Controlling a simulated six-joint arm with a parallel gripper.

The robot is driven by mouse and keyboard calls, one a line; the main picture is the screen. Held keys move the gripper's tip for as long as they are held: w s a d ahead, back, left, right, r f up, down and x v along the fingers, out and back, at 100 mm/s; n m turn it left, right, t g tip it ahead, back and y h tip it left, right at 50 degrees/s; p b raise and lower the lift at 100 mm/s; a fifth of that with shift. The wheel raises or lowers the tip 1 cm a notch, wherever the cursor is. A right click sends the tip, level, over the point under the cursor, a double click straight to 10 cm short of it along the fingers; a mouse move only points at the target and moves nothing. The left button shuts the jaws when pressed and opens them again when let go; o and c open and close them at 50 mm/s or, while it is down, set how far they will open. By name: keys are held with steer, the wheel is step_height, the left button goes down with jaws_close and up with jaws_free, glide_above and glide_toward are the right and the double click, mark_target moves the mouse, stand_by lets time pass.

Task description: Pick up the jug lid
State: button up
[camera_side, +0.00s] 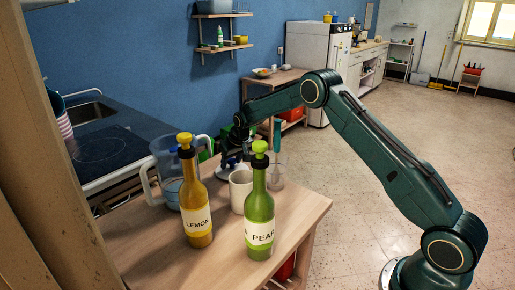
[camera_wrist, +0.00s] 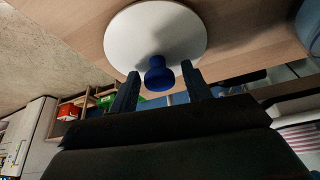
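The jug lid is a white disc with a blue knob. In the wrist view the lid (camera_wrist: 130,38) lies flat on the wooden table, its knob (camera_wrist: 158,74) pointing toward my gripper (camera_wrist: 161,74). The two fingers are apart, one on each side of the knob, with a visible gap to each. In the side view my gripper (camera_side: 233,155) is low over the table behind the white mug, just above the lid (camera_side: 232,169), which is partly hidden. The clear jug (camera_side: 166,163) stands left of it, partly behind the yellow bottle.
A yellow lemon bottle (camera_side: 197,215) and a green pear bottle (camera_side: 260,215) stand at the front of the table (camera_side: 150,250). A white mug (camera_side: 240,190) stands close in front of my gripper. A clear glass (camera_side: 277,175) is to its right.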

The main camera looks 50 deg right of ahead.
mark_target(231, 159)
steer(key=c, duration=0.8)
steer(key=shift+r, duration=0.15)
step_height(231, 159, up, 20)
steer(key=shift+f, duration=0.1)
stand_by(0.7)
steer(key=shift+n+y, duration=0.3)
steer(key=shift+n, duration=0.3)
steer(key=a+r, duration=0.1)
steer(key=a, duration=0.6)
steer(key=a+r, duration=0.2)
steer(key=a, duration=0.5)
steer(key=w+a+r, duration=0.1)
steer(key=a+r, duration=0.1)
steer(key=a, duration=0.5)
steer(key=shift+a, duration=0.2)
